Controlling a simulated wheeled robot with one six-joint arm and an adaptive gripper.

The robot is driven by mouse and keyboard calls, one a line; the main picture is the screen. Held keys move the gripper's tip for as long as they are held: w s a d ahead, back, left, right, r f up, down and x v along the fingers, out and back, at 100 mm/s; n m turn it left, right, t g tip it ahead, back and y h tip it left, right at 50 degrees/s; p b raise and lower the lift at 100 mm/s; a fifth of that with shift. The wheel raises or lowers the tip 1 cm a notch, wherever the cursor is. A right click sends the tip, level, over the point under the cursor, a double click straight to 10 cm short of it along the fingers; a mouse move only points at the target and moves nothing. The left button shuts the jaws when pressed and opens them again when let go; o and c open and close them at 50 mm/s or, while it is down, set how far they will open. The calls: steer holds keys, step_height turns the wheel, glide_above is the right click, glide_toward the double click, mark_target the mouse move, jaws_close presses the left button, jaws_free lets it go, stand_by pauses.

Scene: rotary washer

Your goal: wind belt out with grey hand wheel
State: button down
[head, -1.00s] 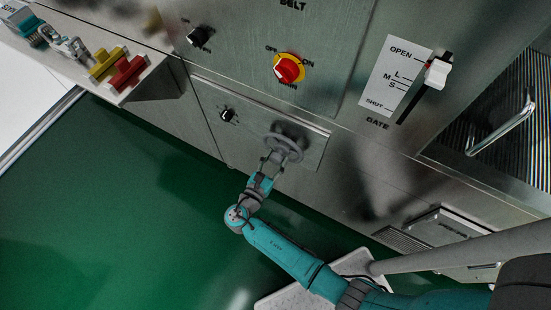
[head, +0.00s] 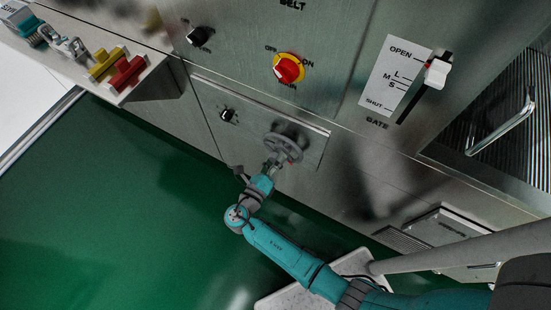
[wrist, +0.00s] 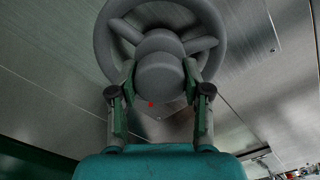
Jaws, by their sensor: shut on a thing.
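The grey hand wheel (head: 285,147) sits on the lower steel panel in the head view. In the wrist view its rim and spokes (wrist: 216,35) fill the top, with a round grey knob (wrist: 160,74) standing out toward me. My gripper (head: 274,161) is at the wheel's lower left side in the head view. In the wrist view the fingers of my gripper (wrist: 160,82) are shut on the knob, one on each side. A small red mark (wrist: 151,104) shows just below the knob. The part of the wheel behind the knob is hidden.
A small black knob (head: 227,115) is left of the wheel. A red and yellow rotary switch (head: 289,69) and a gate lever (head: 437,73) are above. Green floor (head: 90,200) lies open at left.

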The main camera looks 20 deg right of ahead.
steer(key=shift+n, duration=2.3)
steer(key=c, duration=0.5)
jaws_free()
steer(key=v, duration=1.2)
